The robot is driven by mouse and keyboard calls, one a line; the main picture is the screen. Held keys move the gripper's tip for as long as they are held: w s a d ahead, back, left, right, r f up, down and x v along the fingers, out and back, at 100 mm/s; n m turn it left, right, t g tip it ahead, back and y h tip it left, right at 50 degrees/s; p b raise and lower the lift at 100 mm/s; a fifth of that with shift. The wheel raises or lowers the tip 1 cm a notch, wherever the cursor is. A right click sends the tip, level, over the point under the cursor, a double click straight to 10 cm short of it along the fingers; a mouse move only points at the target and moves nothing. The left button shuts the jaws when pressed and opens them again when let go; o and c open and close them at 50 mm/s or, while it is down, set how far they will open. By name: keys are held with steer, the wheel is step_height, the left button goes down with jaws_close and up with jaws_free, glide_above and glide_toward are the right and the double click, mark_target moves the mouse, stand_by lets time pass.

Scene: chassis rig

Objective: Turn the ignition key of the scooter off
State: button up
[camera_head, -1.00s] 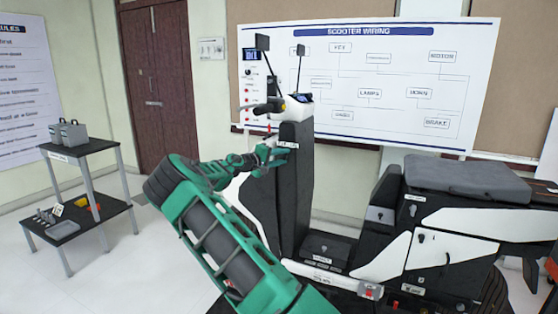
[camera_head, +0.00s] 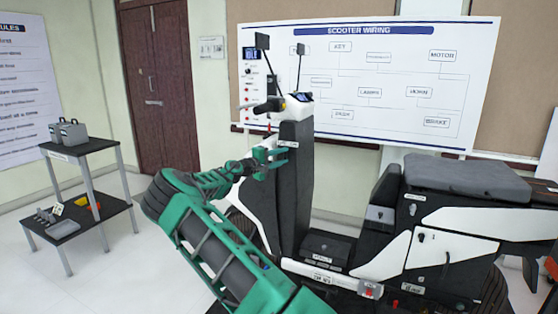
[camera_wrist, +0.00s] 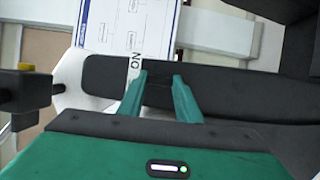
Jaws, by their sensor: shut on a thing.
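The scooter (camera_head: 295,185) stands at the middle and right of the head view, with a dark front column and white panels. A small white label (camera_head: 287,145) is on the column below the handlebar. My gripper (camera_head: 278,154) is at the column just under this label. In the wrist view its two green fingers (camera_wrist: 160,78) point at the dark column face (camera_wrist: 225,82), close together but with a narrow gap. The ignition key is hidden or too dark to make out between the fingertips. A label reading "ON" (camera_wrist: 135,66) shows just left of the fingertips.
The handlebar with mirrors (camera_head: 285,104) is above my gripper. The dark seat (camera_head: 465,178) is at the right. A two-tier stand (camera_head: 82,148) with grey boxes is at the left. A wiring poster (camera_head: 400,85) hangs behind. Clear floor lies between the stand and my arm.

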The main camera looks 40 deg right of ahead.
steer(key=o, duration=1)
steer(key=shift+f, duration=0.2)
steer(key=shift+o, duration=0.2)
steer(key=a, duration=1)
steer(key=shift+a, duration=0.4)
steer(key=shift+w, duration=0.1)
